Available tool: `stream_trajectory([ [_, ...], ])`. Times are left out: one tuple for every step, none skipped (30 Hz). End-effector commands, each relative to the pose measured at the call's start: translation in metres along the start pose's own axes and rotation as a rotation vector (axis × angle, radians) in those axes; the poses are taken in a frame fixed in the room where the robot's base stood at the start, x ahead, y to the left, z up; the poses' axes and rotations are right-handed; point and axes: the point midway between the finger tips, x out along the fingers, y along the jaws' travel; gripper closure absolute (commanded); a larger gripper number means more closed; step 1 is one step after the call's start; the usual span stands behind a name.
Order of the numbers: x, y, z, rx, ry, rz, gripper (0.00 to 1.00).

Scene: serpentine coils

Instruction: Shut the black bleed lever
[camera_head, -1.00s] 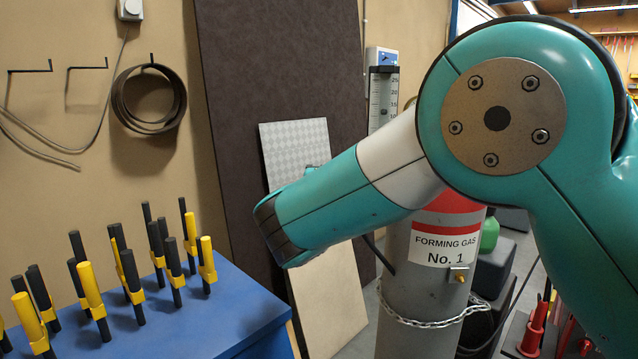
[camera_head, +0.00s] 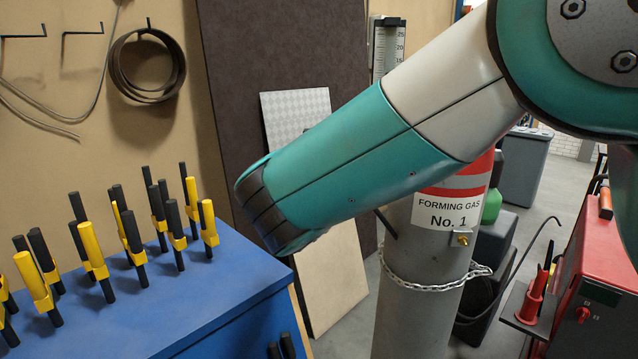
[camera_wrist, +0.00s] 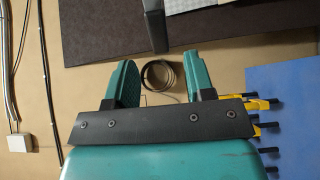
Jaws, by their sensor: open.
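My gripper (camera_wrist: 162,66) is open in the wrist view, its two teal fingers apart with nothing between them close by. In the head view it is hidden behind my teal and white arm. A black bar (camera_wrist: 153,25) reaches down from the top edge of the wrist view, beyond the fingertips; I cannot tell whether it is the bleed lever. A short black rod (camera_head: 386,223) shows beside the grey gas cylinder (camera_head: 420,300) in the head view, partly behind my arm. I cannot tell whether it is the lever either.
Several yellow and black clamps (camera_head: 92,250) stand on a blue bench (camera_head: 215,300) at left. A coil (camera_head: 147,65) hangs on the wall. Boards (camera_head: 330,275) lean behind my arm. A chain (camera_head: 430,290) rings the cylinder. A red machine (camera_head: 600,270) stands at right.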

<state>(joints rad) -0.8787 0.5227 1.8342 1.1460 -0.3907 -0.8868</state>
Motion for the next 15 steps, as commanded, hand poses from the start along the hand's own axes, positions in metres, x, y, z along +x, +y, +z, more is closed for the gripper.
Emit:
stream_trajectory([
  [-0.015,-0.006,-0.002,0.001,0.007,0.001,0.51],
  [-0.023,-0.006,-0.002,0.001,0.006,0.001,0.51],
  [-0.034,-0.006,-0.002,0.001,0.007,0.001,0.51],
  [-0.042,-0.005,-0.002,0.0,0.007,0.001,0.51],
  [-0.049,-0.005,-0.002,0.001,0.007,0.0,0.51],
  [-0.059,-0.005,-0.001,0.001,0.006,0.001,0.51],
  [-0.066,-0.005,-0.002,0.002,0.007,0.0,0.51],
  [-0.072,-0.004,-0.002,0.001,0.006,0.001,0.51],
  [-0.08,-0.004,-0.002,0.001,0.006,0.0,0.51],
  [-0.086,-0.004,-0.001,0.0,0.005,0.001,0.51],
  [-0.091,-0.004,-0.001,0.0,0.005,0.001,0.51],
  [-0.097,-0.003,-0.001,0.0,0.005,0.0,0.51],
  [-0.101,-0.003,-0.001,-0.001,0.004,0.0,0.51],
  [-0.104,-0.002,-0.001,-0.001,0.004,0.001,0.51],
  [-0.107,-0.002,-0.001,-0.001,0.004,0.0,0.51],
])
